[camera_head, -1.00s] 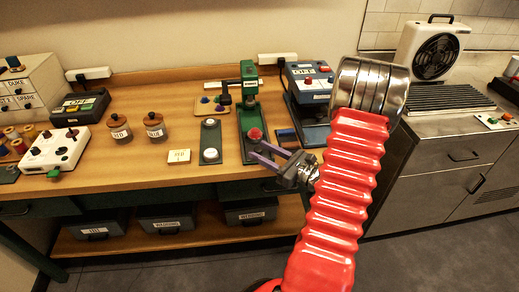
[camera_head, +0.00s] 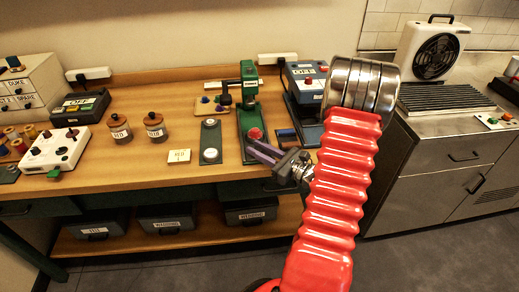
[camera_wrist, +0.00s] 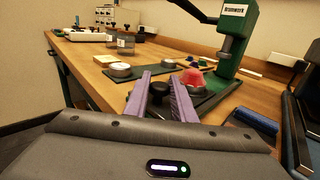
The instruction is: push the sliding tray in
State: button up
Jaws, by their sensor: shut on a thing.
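The green press (camera_head: 248,95) stands near the table's front edge, and its upright also shows in the wrist view (camera_wrist: 237,35). In the wrist view, my gripper (camera_wrist: 161,79) is shut on the tray's black knob (camera_wrist: 158,90), which shows between the fingers. The fingers hide part of the tray.
A blue boxed unit (camera_head: 307,80) stands to the right. The table's front edge runs just below my gripper.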

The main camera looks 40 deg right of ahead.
grip_shut()
jog(key=shift+w+d, duration=0.65)
jog(key=shift+w, duration=0.3)
jog(key=shift+w+d, duration=0.65)
jog(key=shift+w, duration=0.3)
jog(key=o, duration=0.8)
grip_release()
jog(key=shift+o, duration=0.2)
jog(key=shift+s, duration=0.1)
